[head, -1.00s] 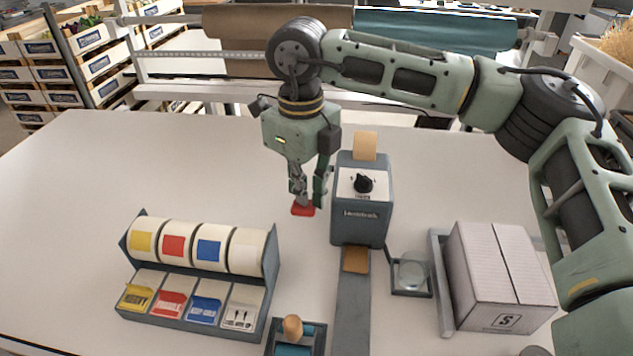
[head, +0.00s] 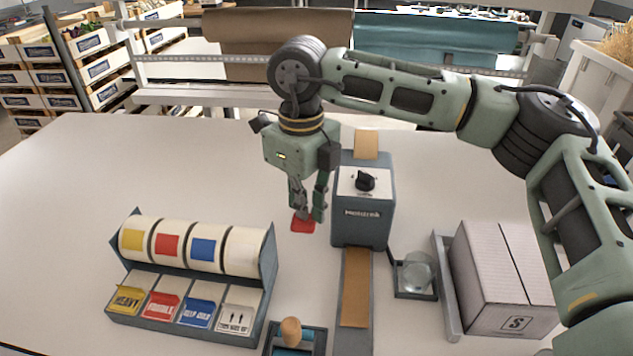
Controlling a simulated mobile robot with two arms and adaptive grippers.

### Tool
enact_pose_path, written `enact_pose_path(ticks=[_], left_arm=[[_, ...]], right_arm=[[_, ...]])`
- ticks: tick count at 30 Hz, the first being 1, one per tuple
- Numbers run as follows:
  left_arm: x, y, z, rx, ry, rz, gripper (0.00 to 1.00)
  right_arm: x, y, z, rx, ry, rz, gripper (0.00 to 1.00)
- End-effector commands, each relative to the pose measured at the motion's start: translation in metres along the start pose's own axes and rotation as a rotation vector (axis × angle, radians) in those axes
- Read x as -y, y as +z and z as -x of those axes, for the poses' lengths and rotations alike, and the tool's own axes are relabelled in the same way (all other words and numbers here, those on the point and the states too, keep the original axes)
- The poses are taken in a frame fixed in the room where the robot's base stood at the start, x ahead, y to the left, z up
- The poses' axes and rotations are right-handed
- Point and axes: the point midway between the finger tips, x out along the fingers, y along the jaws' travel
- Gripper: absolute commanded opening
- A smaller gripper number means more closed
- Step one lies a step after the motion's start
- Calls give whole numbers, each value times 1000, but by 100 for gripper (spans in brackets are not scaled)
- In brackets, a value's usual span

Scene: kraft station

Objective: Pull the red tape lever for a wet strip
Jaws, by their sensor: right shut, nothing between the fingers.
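The grey tape machine (head: 362,212) stands upright on the table, with a black dial on its white top panel. Its red lever (head: 302,226) shows as a flat red piece at the machine's left side. A brown paper strip (head: 355,288) lies out of the machine's front on a grey chute. My right gripper (head: 309,216) points down right above the red lever, its fingers shut with nothing between them. It hides part of the lever, and I cannot tell whether it touches it. My left gripper is not in view.
A label dispenser (head: 190,272) with several rolls stands at front left. A wood-knobbed tool (head: 291,331) sits front centre. A small dish (head: 413,273) and a closed carton (head: 503,278) stand to the right. The table's left side (head: 90,190) is clear.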

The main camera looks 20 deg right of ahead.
Motion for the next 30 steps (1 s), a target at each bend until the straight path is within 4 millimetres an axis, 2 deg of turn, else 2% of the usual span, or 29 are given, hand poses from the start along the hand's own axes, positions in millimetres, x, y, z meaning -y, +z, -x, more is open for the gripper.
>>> enact_pose_path(ticks=[1, 13, 18, 26, 30], left_arm=[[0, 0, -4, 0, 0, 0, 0], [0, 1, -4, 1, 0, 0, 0], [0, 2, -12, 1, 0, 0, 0], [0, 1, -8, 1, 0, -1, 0], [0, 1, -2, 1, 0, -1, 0]], right_arm=[[0, 0, -5, -1, 0, 0, 0], [0, 0, -6, -1, 0, 0, 0], [0, 0, -14, -1, 0, 0, 0], [0, 0, -10, -1, 0, 0, 0], [0, 0, 1, 1, 1, 0, 0]])
